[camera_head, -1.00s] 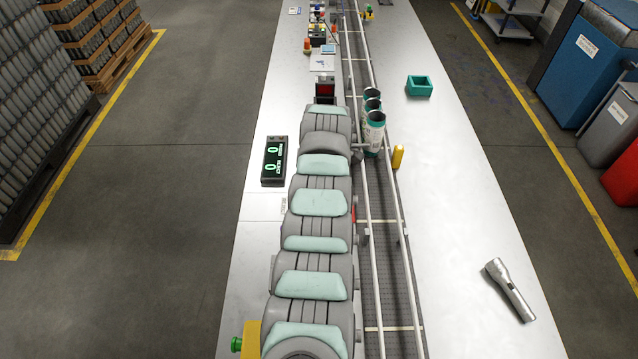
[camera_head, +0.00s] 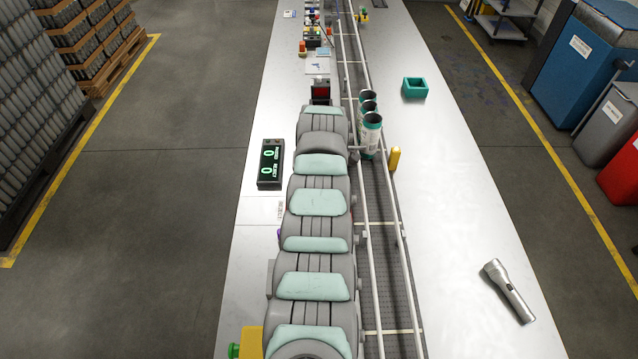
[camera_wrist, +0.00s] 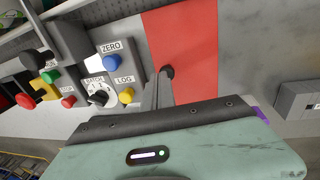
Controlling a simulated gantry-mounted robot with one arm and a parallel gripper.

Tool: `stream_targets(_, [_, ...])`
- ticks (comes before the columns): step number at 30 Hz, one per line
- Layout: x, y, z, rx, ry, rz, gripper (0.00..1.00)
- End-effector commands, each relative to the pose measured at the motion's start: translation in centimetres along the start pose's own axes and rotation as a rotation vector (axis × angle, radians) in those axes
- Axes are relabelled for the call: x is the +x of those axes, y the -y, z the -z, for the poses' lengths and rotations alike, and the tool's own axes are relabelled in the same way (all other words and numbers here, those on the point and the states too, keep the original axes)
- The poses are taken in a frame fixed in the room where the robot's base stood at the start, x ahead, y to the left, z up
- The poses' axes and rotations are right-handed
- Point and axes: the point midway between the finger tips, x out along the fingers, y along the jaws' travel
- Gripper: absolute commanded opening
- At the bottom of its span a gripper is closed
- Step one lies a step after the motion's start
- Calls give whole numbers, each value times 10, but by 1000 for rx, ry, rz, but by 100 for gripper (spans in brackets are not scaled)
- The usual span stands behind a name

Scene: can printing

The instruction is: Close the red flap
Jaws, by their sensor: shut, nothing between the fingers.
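The red flap (camera_wrist: 183,40) is a flat red panel at the top middle of the wrist view, beside a grey panel with buttons. My gripper (camera_wrist: 165,76) is shut and empty, with its dark fingertips over the lower left part of the red flap. I cannot tell whether the tips touch it. In the head view my arm covers the middle of the bench and hides both the gripper and the flap.
Grey button boxes with a blue ZERO button (camera_wrist: 112,62) and a yellow LOG button (camera_wrist: 126,95) stand close left of the fingers. A railed conveyor (camera_head: 383,240) with upright cans (camera_head: 372,133) runs right of my arm. A flashlight (camera_head: 509,291) lies on the bench.

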Motion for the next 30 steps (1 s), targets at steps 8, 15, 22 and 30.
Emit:
stream_targets(8, [-54, -16, 3, -4, 0, -12, 0])
stream_targets(15, [-109, -27, 2, -2, 1, -8, 0])
stream_targets(22, [-130, -32, 3, -3, 1, -7, 0])
stream_targets(30, [-132, -32, 3, -4, 1, -6, 0])
